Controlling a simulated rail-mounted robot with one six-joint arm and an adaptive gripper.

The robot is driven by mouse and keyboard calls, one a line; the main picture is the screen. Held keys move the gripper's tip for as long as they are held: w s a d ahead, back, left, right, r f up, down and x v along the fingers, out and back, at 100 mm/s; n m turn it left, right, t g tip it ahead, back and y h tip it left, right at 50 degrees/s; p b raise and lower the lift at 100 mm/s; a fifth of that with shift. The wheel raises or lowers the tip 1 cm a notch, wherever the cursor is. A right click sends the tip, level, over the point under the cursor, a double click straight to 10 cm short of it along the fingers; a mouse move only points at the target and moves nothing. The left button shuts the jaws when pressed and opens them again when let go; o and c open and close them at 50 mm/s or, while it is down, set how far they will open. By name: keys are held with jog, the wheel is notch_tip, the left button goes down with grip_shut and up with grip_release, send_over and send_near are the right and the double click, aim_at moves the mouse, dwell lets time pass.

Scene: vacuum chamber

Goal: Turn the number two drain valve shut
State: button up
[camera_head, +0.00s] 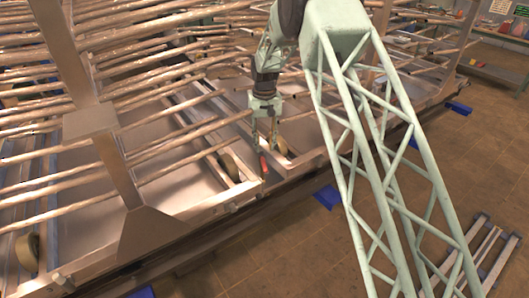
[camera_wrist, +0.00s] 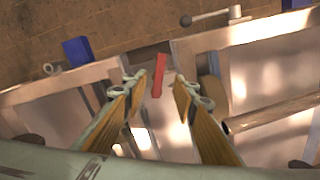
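A small red valve handle (camera_head: 264,165) shows at the near edge of the metal frame in the head view, just below my fingertips. In the wrist view the red handle (camera_wrist: 157,76) lies between my two fingertips in the picture, nearer the left one. My gripper (camera_head: 264,147) points down with its fingers apart. In the wrist view my gripper (camera_wrist: 161,84) is open, and a gap shows on each side of the handle. I cannot tell whether the fingers are level with the handle or above it. No number on the valve is readable.
A grey lever with a dark knob (camera_wrist: 210,17) stands at the top of the wrist view. Metal pipes (camera_head: 160,75) run in rows across the frame. Blue blocks (camera_head: 327,196) sit along its near edge. Open tiled floor (camera_head: 270,260) lies in front.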

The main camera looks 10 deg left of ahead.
jog(key=shift+r, duration=0.75)
jog(key=shift+c, duration=0.4)
